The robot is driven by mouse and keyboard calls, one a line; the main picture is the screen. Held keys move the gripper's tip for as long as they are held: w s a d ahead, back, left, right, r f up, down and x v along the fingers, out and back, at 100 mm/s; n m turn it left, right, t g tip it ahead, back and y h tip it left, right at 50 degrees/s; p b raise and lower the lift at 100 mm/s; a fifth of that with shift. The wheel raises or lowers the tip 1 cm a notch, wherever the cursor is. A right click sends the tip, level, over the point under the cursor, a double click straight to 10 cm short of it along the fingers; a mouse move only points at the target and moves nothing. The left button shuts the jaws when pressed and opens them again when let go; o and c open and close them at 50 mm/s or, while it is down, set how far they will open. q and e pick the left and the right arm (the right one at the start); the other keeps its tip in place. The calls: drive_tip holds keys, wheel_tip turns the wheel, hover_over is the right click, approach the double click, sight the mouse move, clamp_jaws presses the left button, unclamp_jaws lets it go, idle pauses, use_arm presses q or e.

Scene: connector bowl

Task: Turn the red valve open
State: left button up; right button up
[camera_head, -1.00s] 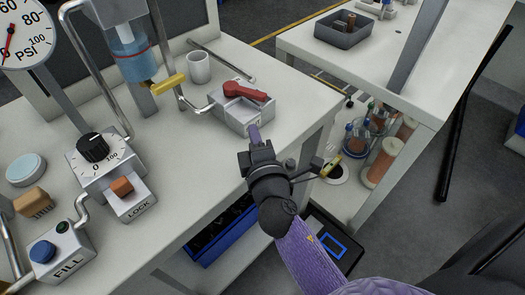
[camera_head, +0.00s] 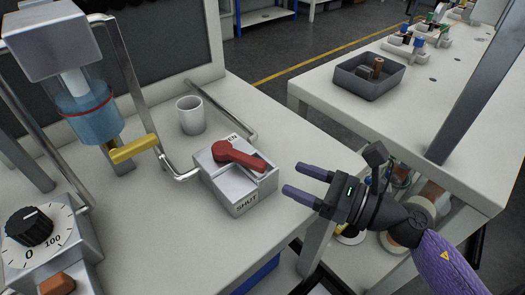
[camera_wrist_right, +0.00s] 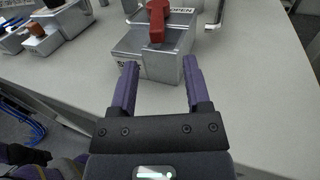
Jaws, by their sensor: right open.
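The red valve (camera_head: 240,156) is a lever handle on top of a silver box (camera_head: 222,183). The box has a SHUT label on its front face and a partly covered OPEN label at its back. The lever lies across the box top, pointing to the right in the head view. In the wrist view the red valve (camera_wrist_right: 157,18) shows just beyond the fingers, its top cut off. My right gripper (camera_head: 294,180) is open and empty, to the right of the box. In the wrist view the gripper's fingers (camera_wrist_right: 160,66) point at the box. My left gripper is not seen.
A yellow handle (camera_head: 134,149) and a dial (camera_head: 36,240) are further left. A second table with a grey tray (camera_head: 370,78) stands at the right.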

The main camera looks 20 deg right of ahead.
sight(266, 168)
drive_tip(key=p+x, duration=0.1)
drive_tip(key=x, duration=0.7)
drive_tip(key=shift+w+a+r, duration=0.1)
drive_tip(key=shift+a, duration=0.2)
clamp_jaws()
idle(0.9)
